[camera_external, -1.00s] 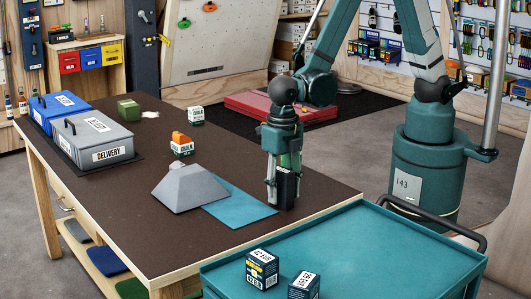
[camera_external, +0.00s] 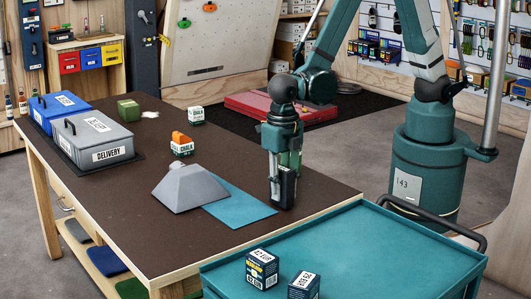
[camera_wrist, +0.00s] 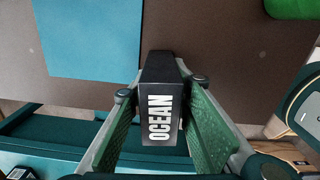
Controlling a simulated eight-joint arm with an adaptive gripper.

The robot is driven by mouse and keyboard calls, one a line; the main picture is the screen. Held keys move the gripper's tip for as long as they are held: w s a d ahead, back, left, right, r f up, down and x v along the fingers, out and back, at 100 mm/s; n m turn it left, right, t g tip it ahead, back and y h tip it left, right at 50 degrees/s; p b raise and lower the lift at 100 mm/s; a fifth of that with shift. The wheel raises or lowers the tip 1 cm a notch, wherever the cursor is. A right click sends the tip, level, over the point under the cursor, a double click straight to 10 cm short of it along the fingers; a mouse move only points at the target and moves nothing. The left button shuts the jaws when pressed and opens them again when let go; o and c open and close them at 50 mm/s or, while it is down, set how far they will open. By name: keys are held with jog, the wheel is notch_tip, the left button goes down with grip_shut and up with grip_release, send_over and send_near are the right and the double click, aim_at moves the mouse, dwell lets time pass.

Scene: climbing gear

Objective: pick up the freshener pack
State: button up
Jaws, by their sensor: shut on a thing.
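The freshener pack (camera_wrist: 160,105) is a black upright box with white "OCEAN" lettering. In the external view the pack (camera_external: 288,188) is at the table's right side, beside the blue mat, partly hidden by my fingers. My gripper (camera_external: 282,194) points down over it and is shut on it. In the wrist view the green pads of my gripper (camera_wrist: 161,100) stand on either side of the pack. I cannot tell any gap between the pack and the tabletop.
A blue mat (camera_external: 240,206) and a grey truncated pyramid (camera_external: 188,188) are to the left. A teal cart (camera_external: 370,245) with two small boxes is in front.

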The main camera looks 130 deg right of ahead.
aim_at(282, 168)
jog(key=shift+r+p, duration=0.7)
jog(key=shift+r, duration=4.05)
